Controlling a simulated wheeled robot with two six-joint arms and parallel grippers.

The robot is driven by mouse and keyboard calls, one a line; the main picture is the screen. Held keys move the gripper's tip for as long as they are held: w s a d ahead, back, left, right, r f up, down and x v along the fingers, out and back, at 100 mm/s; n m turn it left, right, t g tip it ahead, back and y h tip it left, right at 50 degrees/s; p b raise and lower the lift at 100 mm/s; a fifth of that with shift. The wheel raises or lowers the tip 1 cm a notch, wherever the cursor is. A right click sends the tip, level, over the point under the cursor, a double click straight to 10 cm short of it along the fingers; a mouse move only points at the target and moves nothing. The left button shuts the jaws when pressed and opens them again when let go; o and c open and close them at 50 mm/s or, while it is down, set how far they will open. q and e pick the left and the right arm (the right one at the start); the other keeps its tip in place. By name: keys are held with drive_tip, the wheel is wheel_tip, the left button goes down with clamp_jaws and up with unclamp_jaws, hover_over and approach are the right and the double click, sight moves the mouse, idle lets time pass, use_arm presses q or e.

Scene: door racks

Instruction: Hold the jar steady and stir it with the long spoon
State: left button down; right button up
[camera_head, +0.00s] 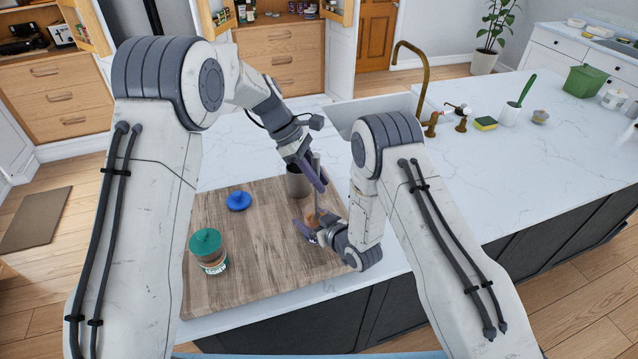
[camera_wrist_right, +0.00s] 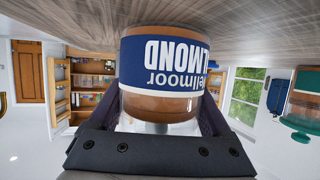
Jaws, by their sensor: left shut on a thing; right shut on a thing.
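The open jar (camera_head: 314,219) of brown almond spread stands on the wooden board, mostly hidden by my grippers in the head view. In the right wrist view the jar (camera_wrist_right: 165,80) appears upside down, with a blue and white label. My right gripper (camera_head: 312,226) is shut around its sides; its dark fingers (camera_wrist_right: 165,118) flank the jar. My left gripper (camera_head: 316,172) is above the jar, shut on the long spoon (camera_head: 317,192). The spoon stands nearly upright, with its lower end down in the jar; its tip is hidden.
A blue lid (camera_head: 239,201) and a teal-lidded jar (camera_head: 207,251) are on the left of the board (camera_head: 262,255). The sink and brass tap (camera_head: 424,80) lie beyond.

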sight(317, 154)
use_arm(q)
drive_tip(key=shift+r, duration=3.25)
use_arm(e)
drive_tip(key=o, duration=1.5)
drive_tip(key=shift+c, duration=0.2)
drive_tip(key=v, duration=1.2)
drive_tip(key=shift+r, duration=0.15)
